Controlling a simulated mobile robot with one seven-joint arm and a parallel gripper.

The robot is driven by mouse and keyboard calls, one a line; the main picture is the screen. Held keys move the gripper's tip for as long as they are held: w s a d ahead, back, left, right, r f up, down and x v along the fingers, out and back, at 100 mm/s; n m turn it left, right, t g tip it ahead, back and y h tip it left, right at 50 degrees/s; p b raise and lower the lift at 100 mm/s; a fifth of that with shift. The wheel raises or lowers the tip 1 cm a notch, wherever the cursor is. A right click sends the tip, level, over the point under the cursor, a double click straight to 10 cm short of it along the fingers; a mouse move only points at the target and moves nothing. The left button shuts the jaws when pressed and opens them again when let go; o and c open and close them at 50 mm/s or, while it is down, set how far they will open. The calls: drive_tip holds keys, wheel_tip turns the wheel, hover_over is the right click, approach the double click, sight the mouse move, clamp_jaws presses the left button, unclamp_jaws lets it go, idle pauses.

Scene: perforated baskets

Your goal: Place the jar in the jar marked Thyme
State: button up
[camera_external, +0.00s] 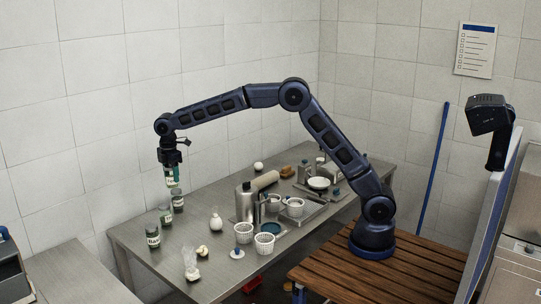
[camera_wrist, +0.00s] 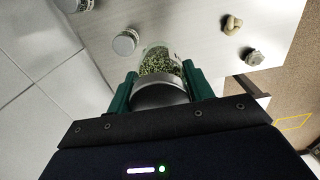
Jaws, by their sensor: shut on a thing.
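My gripper (camera_external: 172,178) is shut on a jar of green dried herbs and holds it above the far left part of the metal table. In the wrist view, the held jar (camera_wrist: 161,61) sits between the green fingers of my gripper (camera_wrist: 160,78), its grey lid toward the camera. Below it, dark-lidded jars stand in a row: a back jar (camera_external: 178,202), a middle jar (camera_external: 165,217) and a front jar (camera_external: 152,239) with a pale label. I cannot read which one says Thyme. Two lids show in the wrist view, one of them a grey lid (camera_wrist: 125,42).
A garlic-like white item (camera_external: 216,223) and small pale pieces (camera_external: 202,251) lie right of the jars. Perforated white baskets (camera_external: 264,244), a metal canister (camera_external: 246,203) and a tray with cups crowd the middle. The front left of the table (camera_external: 135,262) is bare.

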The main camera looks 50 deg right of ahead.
drive_tip(key=w+r+n, duration=0.2)
drive_tip(key=w+r, duration=0.5)
drive_tip(key=w, duration=0.2)
hover_over(164, 206)
drive_tip(key=f, duration=1.9)
drive_tip(key=shift+w+d+f, duration=0.1)
drive_tip(key=shift+w+f, duration=0.05)
drive_tip(key=shift+w, duration=0.05)
drive_tip(key=shift+f, duration=0.15)
drive_tip(key=o, duration=1.1)
wheel_tip(164, 206, up, 12)
drive_tip(key=shift+r, duration=0.2)
